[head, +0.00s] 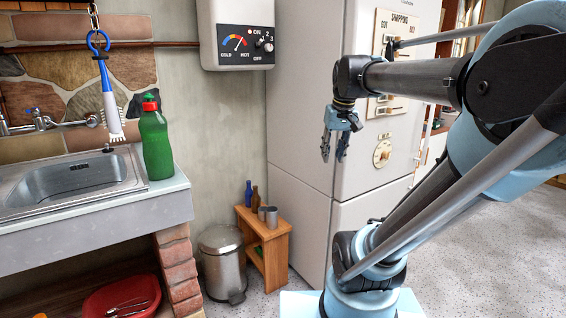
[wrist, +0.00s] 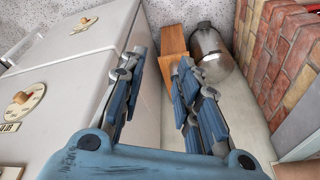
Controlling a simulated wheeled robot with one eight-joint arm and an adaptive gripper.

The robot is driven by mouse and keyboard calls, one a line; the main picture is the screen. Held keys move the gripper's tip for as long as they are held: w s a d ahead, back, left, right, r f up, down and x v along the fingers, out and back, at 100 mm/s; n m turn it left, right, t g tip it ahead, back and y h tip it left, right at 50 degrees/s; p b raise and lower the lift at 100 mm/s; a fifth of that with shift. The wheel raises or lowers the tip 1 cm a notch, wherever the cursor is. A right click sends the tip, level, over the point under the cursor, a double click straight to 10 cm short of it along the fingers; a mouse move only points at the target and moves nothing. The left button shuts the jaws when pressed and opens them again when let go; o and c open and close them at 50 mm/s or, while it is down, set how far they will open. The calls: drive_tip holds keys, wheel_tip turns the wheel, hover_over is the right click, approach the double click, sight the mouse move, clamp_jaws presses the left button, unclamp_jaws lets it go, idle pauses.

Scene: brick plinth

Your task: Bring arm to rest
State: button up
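My gripper (head: 335,148) hangs from my bent arm, in front of the tall pale cabinet (head: 306,100) in the head view. Its fingers point down. In the wrist view my gripper (wrist: 158,85) shows its two blue-grey fingers apart, with nothing between them. It touches nothing that I can see. The arm's upper links fill the right side of the head view.
A sink (head: 75,178) with a green bottle (head: 156,145) stands at left on a brick plinth (head: 178,270). A metal bin (head: 222,265) and a small wooden stand (head: 273,262) with bottles are on the floor. A heater box (head: 236,35) hangs on the wall. Floor at right is clear.

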drive_tip(key=s+d+f, duration=0.1)
drive_tip(key=s+f, duration=0.6)
drive_tip(key=f, duration=0.3)
drive_tip(key=s+d+f+m, duration=0.1)
drive_tip(key=s+d+f, duration=0.1)
drive_tip(key=s+f, duration=0.4)
wheel_tip(320, 180, down, 5)
drive_tip(key=shift+s+r+g+h, duration=0.2)
drive_tip(key=shift+s+g+h, duration=0.1)
drive_tip(key=shift+s+h, duration=0.1)
drive_tip(key=shift+d, duration=0.1)
